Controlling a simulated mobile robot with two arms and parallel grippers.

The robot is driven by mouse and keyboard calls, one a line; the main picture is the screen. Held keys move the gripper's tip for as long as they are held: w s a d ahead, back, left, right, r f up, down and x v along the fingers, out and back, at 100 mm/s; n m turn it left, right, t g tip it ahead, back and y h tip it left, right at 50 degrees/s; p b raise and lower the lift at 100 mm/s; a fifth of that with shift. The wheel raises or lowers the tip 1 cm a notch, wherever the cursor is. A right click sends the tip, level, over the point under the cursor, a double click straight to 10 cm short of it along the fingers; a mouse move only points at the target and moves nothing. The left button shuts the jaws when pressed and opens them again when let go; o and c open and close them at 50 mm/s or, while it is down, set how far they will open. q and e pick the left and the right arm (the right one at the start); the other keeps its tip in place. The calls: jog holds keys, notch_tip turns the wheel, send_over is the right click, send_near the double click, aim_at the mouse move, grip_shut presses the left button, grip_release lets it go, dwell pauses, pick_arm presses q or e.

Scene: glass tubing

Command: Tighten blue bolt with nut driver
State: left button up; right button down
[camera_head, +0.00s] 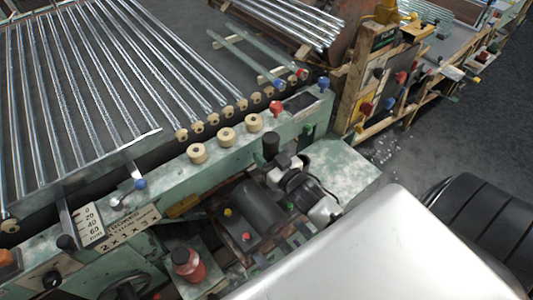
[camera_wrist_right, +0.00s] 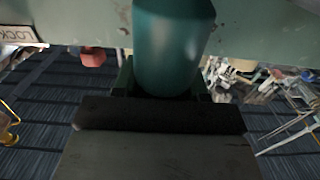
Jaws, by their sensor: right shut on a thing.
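In the head view, a blue bolt-like head (camera_head: 140,184) sits on the green machine's front rail at the left. Another blue cap (camera_head: 323,84) stands at the rail's right end; I cannot tell which one is the task's bolt. My right gripper (camera_head: 280,158) is beside the rail, right of centre, small and partly hidden. In the wrist view my right gripper (camera_wrist_right: 165,90) is shut on a teal cylinder (camera_wrist_right: 170,40), which looks like the nut driver's handle. The driver's tip is hidden. My left gripper is not in view.
The green machine (camera_head: 228,142) carries many glass tubes (camera_head: 110,75) at the upper left and cream rollers (camera_head: 227,137) along its rail. A red knob (camera_head: 276,107) is near the rail's right end.

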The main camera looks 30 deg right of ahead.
aim_at(266, 136)
jog(key=shift+f, duration=0.35)
dwell(1.3)
notch_tip(266, 136, up, 2)
jog(key=shift+r+p, duration=0.1)
jog(key=shift+p, duration=1.05)
notch_tip(266, 136, up, 6)
jog(key=p, duration=0.5)
